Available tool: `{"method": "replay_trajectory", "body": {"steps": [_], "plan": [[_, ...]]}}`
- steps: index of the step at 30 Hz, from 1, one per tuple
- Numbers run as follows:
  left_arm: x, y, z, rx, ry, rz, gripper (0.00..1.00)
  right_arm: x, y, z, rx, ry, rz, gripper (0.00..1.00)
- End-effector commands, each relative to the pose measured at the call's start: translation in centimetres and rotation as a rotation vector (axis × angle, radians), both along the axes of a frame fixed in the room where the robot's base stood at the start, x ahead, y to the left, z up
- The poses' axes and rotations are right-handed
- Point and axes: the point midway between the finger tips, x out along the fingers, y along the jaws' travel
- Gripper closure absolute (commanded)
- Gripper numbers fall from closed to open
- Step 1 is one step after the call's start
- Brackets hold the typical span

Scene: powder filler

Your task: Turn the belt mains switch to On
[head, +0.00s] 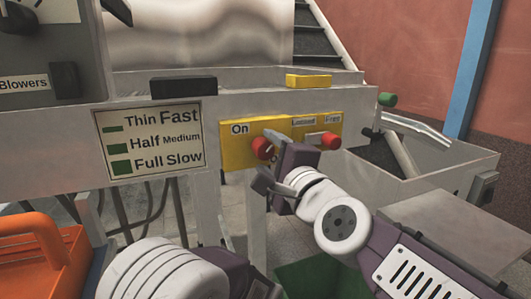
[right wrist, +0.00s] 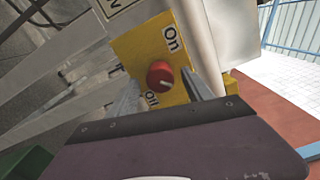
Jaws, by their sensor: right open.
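The belt mains switch is a red round knob (head: 262,148) on a yellow plate (head: 236,159) with an "On" label above it. In the right wrist view the knob (right wrist: 160,74) lies between "On" and a partly hidden "Off" label, with a small pale mark on its face. My right gripper (head: 264,172) is open in front of the plate. In the right wrist view its two fingers (right wrist: 162,88) flank the knob; contact cannot be told. My left gripper (head: 268,288) shows only partly at the bottom edge, its jaws unclear.
A second red knob (head: 330,140) with "Locked" and "Free" labels is close on the right. A speed sign (head: 150,140) is on the left of the machine front. An orange item (head: 45,262) is at lower left. A grey bin (head: 440,175) stands at right.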

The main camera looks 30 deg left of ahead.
Motion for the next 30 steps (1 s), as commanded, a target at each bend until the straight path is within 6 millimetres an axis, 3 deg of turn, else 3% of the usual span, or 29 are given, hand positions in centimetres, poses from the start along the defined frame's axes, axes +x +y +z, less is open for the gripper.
{"method": "replay_trajectory", "body": {"steps": [7, 14, 26, 28, 30], "plan": [[0.0, 0.0, -0.2, 0.0, 0.0, 0.0, 1.0, -3.3, -3.9, 0.1, 0.002, -0.001, 0.0, 0.41], [0.0, 0.0, 0.0, 0.0, 0.0, 0.0, 1.0, -4.6, -5.4, 0.0, 0.0, 0.0, 0.0, 0.41], [0.0, 0.0, 0.0, 0.0, 0.0, 0.0, 1.0, -4.5, -5.4, -0.1, 0.0, 0.0, -0.001, 0.41], [0.0, 0.0, 0.1, 0.0, 0.0, 0.0, 1.0, -3.8, -6.0, 0.0, 0.0, 0.0, -0.021, 0.41], [0.0, 0.0, 0.4, 0.0, 0.0, 0.0, 1.0, -1.3, -7.9, -0.1, -0.007, 0.005, -0.087, 0.41]]}}
